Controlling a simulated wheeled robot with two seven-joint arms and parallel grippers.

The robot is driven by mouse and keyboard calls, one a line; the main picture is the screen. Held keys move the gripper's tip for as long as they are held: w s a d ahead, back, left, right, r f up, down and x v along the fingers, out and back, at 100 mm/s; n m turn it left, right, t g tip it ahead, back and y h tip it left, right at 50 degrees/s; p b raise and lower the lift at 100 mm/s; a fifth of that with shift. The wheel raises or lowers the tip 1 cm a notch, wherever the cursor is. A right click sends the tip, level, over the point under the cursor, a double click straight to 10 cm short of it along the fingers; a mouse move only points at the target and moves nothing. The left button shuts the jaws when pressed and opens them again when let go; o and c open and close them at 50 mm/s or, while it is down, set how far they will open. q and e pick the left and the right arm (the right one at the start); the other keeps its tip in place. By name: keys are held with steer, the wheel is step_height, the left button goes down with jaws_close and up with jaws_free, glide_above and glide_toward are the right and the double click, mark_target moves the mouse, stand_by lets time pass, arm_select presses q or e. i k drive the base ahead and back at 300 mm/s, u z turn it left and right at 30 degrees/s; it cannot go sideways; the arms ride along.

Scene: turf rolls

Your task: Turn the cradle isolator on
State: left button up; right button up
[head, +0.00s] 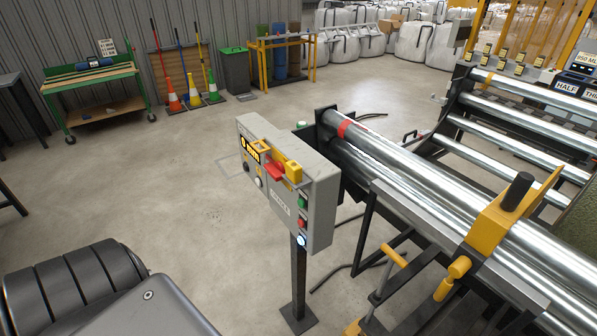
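A grey control box (322,205) stands on a dark post left of the steel rollers. On its upper face is a red handle (275,172) with yellow parts (291,168) beside it; this looks like the isolator, but I cannot read its on or off position. A display (247,151) is lit in amber. A green button (302,203), a red button (301,222) and a glowing white-blue button (301,240) sit along the box's right side. A small label (280,203) is too blurred to read. Neither gripper is in view.
Long steel rollers (400,185) and a yellow bracket (500,215) lie right of the box. The post's base plate (298,318) stands on the floor. The concrete floor (180,200) left of the box is clear. A green bench (92,80) and cones (194,92) stand behind.

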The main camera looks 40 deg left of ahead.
mark_target(275, 169)
steer(key=u, duration=0.9)
steer(key=k, duration=1.2)
steer(key=u, duration=0.4)
steer(key=i, duration=1.5)
steer(key=z, duration=0.55)
